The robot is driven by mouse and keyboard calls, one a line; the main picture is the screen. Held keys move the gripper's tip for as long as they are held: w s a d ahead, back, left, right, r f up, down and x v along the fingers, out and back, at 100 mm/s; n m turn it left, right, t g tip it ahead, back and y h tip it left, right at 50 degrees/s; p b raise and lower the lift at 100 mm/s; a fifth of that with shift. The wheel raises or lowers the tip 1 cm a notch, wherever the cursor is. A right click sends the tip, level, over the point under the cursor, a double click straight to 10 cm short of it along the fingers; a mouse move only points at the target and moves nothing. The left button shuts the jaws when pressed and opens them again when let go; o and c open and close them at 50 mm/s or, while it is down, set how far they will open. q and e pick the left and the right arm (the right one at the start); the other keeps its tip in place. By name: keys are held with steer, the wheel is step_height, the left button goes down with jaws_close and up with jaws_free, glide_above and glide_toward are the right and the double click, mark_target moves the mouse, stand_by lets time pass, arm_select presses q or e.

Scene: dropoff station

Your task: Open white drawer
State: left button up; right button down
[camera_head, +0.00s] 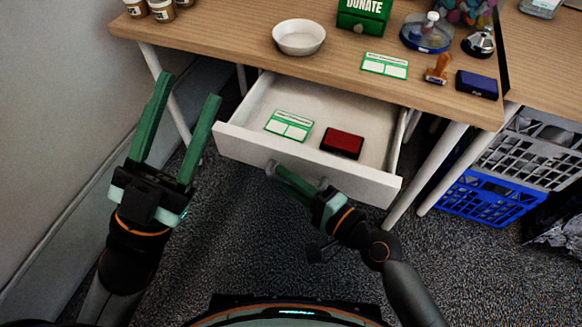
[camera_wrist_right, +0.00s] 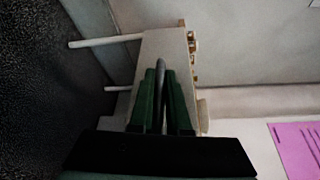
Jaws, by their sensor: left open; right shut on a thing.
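The white drawer (camera_head: 365,184) is pulled out from under the wooden desk, its inside showing. It holds a green-and-white card (camera_head: 289,125) and a dark red box-like pad (camera_head: 342,143). My right gripper (camera_head: 281,171) is at the drawer front, shut on the grey drawer handle (camera_head: 269,167). In the right wrist view the handle (camera_wrist_right: 161,85) stands between the green fingers (camera_wrist_right: 161,92). Most of the handle is hidden by the gripper in the head view. My left gripper (camera_head: 189,87) is open and empty, left of the drawer and apart from it.
The desk top (camera_head: 225,30) carries a white bowl (camera_head: 299,37), a green donate box (camera_head: 363,15), a card (camera_head: 385,65), a wooden stamp (camera_head: 438,70) and a blue pad (camera_head: 477,84). Grey and blue crates (camera_head: 490,197) stand at the right. Carpet in front is clear.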

arm_select(q)
steer(key=shift+r, duration=0.15)
arm_select(e)
steer(key=shift+s+a, duration=0.1)
steer(key=shift+s, duration=0.35)
steer(key=c, duration=0.9)
jaws_free()
arm_select(q)
steer(key=shift+s+d, duration=0.1)
steer(key=shift+s, duration=0.05)
arm_select(e)
steer(key=shift+s, duration=0.1)
